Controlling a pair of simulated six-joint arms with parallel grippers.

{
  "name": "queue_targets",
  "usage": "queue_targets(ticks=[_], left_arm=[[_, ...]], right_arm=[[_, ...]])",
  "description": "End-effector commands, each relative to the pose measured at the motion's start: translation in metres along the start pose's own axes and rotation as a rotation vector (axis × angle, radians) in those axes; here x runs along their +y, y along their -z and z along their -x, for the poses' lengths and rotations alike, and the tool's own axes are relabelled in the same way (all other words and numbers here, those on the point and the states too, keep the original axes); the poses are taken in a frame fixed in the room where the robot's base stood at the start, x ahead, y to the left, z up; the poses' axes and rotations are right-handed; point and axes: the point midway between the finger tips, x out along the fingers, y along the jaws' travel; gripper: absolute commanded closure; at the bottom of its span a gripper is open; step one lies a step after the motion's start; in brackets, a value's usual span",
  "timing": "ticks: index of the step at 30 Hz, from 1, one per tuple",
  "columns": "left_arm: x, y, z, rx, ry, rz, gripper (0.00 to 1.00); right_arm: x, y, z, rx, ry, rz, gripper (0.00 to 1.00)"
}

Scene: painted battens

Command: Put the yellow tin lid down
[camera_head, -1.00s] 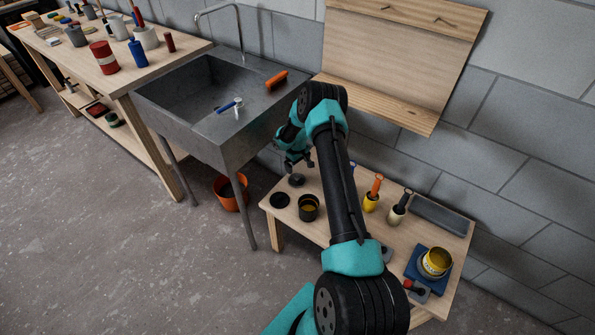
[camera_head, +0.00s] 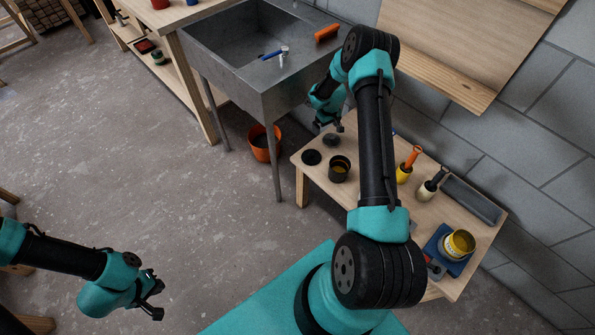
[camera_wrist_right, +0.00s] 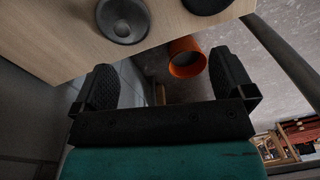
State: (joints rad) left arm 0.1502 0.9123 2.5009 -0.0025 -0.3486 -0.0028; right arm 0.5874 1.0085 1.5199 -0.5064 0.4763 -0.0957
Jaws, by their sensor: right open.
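Two dark round lids lie on the near left end of the low wooden table: one (camera_head: 331,141) close to my right gripper, one (camera_head: 312,157) in front of it. I cannot tell from their dark tops which is the yellow tin's lid. The first, with a raised centre, also shows in the right wrist view (camera_wrist_right: 123,18). My right gripper (camera_wrist_right: 165,85) is open and empty, apart from the lids. It shows small in the head view (camera_head: 328,121). An open yellow tin (camera_head: 458,244) stands on a blue block. My left gripper (camera_head: 153,300) looks open and empty over the floor.
A dark open tin (camera_head: 339,169) stands beside the lids. A wooden wall panel rises behind.

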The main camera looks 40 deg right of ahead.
Motion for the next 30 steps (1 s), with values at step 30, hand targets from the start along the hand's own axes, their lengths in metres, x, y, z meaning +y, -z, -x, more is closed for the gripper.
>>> queue_targets(ticks=[30], left_arm=[[0.000, 0.000, 0.000, 0.000, 0.000, 0.000, 1.00]], right_arm=[[-0.358, -0.234, 0.038, 0.018, 0.283, -0.101, 0.00]])
